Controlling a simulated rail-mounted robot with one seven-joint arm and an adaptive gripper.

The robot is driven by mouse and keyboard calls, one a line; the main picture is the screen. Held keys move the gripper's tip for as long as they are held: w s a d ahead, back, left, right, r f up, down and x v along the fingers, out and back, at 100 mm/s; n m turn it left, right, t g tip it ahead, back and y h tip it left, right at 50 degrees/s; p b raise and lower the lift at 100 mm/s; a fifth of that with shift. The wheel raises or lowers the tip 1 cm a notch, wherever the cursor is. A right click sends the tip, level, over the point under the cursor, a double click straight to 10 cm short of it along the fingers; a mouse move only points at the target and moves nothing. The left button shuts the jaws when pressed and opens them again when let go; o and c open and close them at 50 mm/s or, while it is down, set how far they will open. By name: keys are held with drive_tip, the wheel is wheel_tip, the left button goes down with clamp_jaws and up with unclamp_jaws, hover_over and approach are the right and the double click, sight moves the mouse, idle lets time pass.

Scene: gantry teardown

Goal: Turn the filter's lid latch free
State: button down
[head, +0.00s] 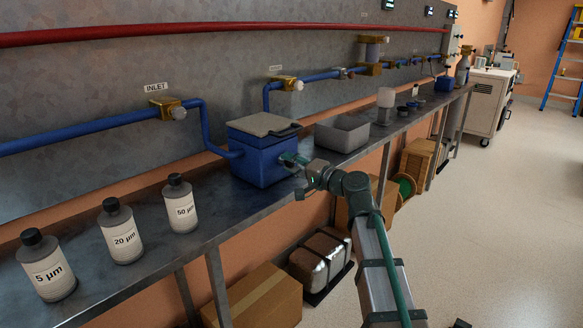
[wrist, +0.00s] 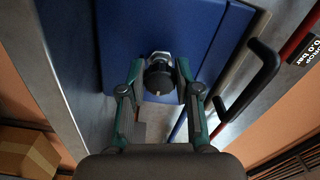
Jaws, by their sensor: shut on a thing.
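The filter (head: 262,157) is a blue box with a grey lid (head: 264,124), standing on the metal bench. The lid lies closed on top. My gripper (head: 292,160) is at the box's right-hand side. In the wrist view, a blue face of the filter (wrist: 115,35) fills the top middle. A dark round knob (wrist: 158,79) with a bright metal collar stands out from that face. My gripper (wrist: 160,80) has one finger on each side of the knob and is shut on it. I cannot tell from these views whether this knob is the lid latch.
A black handle (wrist: 252,85) curves at the right in the wrist view. A grey open bin (head: 342,133) stands behind the filter on the bench. Labelled bottles (head: 121,232) stand at the near left. A blue pipe (head: 205,128) meets the filter.

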idle(0.3)
drive_tip(key=c, duration=0.8)
unclamp_jaws()
drive_tip(key=v, duration=1.2)
